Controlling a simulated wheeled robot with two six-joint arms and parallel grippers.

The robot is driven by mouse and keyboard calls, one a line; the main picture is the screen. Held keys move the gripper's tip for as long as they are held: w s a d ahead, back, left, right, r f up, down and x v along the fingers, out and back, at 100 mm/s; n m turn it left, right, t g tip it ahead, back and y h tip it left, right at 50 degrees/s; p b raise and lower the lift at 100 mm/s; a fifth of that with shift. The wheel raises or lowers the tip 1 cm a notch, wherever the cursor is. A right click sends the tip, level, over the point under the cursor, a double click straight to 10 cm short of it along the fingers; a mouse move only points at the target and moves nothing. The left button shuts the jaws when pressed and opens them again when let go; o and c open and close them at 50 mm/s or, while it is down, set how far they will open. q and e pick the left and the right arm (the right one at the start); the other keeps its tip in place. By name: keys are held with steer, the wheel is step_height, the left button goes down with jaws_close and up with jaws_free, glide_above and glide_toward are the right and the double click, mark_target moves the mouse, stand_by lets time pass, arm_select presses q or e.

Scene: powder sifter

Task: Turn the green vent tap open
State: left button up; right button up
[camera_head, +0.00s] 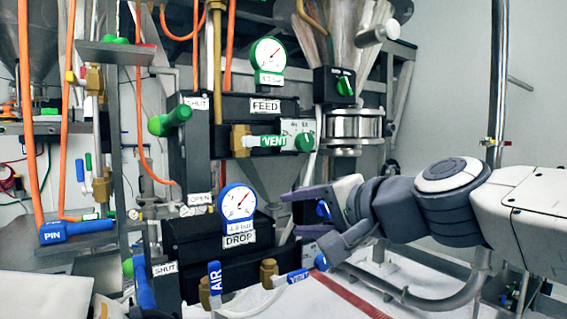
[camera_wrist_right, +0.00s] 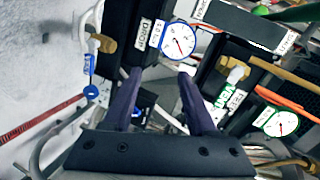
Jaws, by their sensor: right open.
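The green vent tap (camera_head: 268,141) is a green lever marked VENT, lying level to the right of its brass valve body (camera_head: 240,141), below the FEED gauge. In the right wrist view its green lever (camera_wrist_right: 221,109) shows right of the fingers. My right gripper (camera_head: 292,212) is open and empty, below and to the right of the tap in the head view, with its fingers pointing left. In the right wrist view the open fingers (camera_wrist_right: 160,74) point towards the DROP gauge and are apart from the tap. My left gripper is not in view.
The FEED gauge (camera_head: 268,55) stands above the tap and the blue DROP gauge (camera_head: 238,203) below. A blue vent lever (camera_head: 292,277) and a blue AIR lever (camera_head: 215,280) sit low. A green-handled lever (camera_head: 170,120) sticks out left. A steel clamp (camera_head: 355,128) is right of the tap.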

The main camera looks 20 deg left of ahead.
mark_target(278, 142)
step_height(278, 142, up, 10)
steer(key=w+r+m+t+y, duration=0.1)
steer(key=w+m+t+y, duration=0.1)
steer(key=m+t, duration=0.1)
steer(key=p+x, duration=0.2)
steer(key=x, duration=0.6)
steer(key=shift+w, duration=0.4)
steer(key=shift+w+a+f+p, duration=0.15)
steer(key=shift+w+a+p, duration=0.25)
steer(key=shift+a, duration=0.15)
jaws_close()
steer(key=shift+d+f, duration=0.1)
